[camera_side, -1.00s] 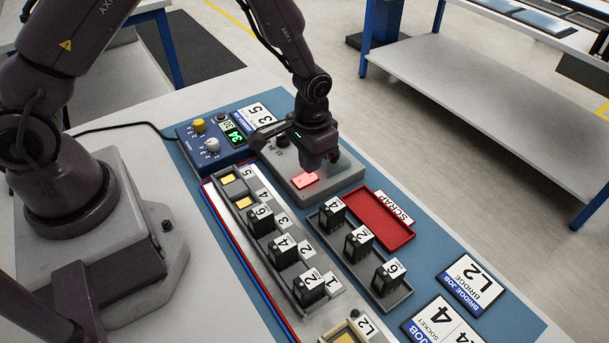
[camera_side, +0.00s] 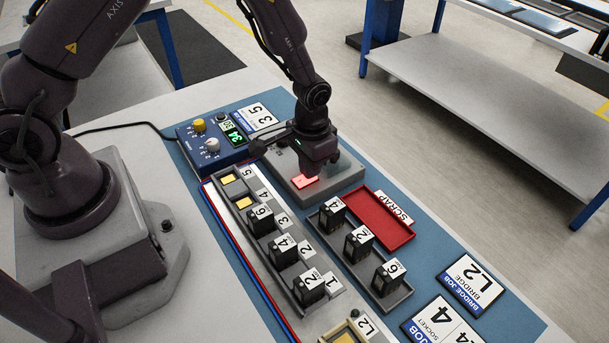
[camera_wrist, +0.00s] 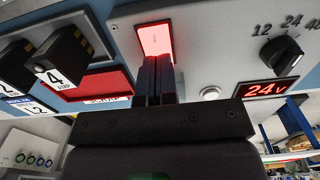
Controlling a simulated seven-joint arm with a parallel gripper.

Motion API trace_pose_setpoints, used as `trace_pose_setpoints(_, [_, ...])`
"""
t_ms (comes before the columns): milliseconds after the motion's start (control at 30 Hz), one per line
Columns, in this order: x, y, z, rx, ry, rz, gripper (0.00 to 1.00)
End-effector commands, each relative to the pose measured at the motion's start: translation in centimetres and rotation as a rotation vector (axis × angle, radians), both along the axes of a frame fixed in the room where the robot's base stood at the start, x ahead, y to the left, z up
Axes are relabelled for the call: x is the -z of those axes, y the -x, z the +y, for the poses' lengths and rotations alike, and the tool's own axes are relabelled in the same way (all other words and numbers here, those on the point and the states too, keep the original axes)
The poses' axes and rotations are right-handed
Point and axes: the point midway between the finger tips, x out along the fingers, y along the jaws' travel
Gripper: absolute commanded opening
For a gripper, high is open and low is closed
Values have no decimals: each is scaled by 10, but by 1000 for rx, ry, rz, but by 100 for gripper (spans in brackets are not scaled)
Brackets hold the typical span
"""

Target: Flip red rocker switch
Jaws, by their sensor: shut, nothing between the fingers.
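The red rocker switch (camera_side: 306,181) glows red on the top of a grey box (camera_side: 345,182). In the wrist view the lit switch (camera_wrist: 155,40) is at upper centre, its lower part behind my fingers. My gripper (camera_side: 311,173) is over the box, right by the switch in the side view. In the wrist view my gripper (camera_wrist: 158,60) has its fingers shut together and empty, with the tips overlapping the lower edge of the switch. I cannot tell whether the tips touch it.
The grey box also has a black knob (camera_wrist: 281,55), a white button (camera_wrist: 210,93) and a red 24V display (camera_wrist: 266,90). A blue control unit (camera_side: 212,145) stands left of it. A red scrap tray (camera_side: 379,219) and a rack of numbered black blocks (camera_side: 361,238) are close by.

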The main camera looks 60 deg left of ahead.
Motion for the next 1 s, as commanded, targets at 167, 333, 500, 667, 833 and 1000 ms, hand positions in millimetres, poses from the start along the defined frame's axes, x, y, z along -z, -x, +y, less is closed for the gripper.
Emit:
trace_pose_setpoints(167, [3, 0, 0, 0, 0, 1, 0])
trace_pose_setpoints(333, [-2, 0, 0, 0, 0, -1, 0])
trace_pose_setpoints(500, [-15, 0, 0, 0, 0, -2, 0])
trace_pose_setpoints(667, [-28, 0, 0, 0, 0, -2, 0])
trace_pose_setpoints(833, [-42, 0, 0, 0, 0, -2, 0])
trace_pose_setpoints(1000, [-56, 0, 0, 0, 0, -2, 0])
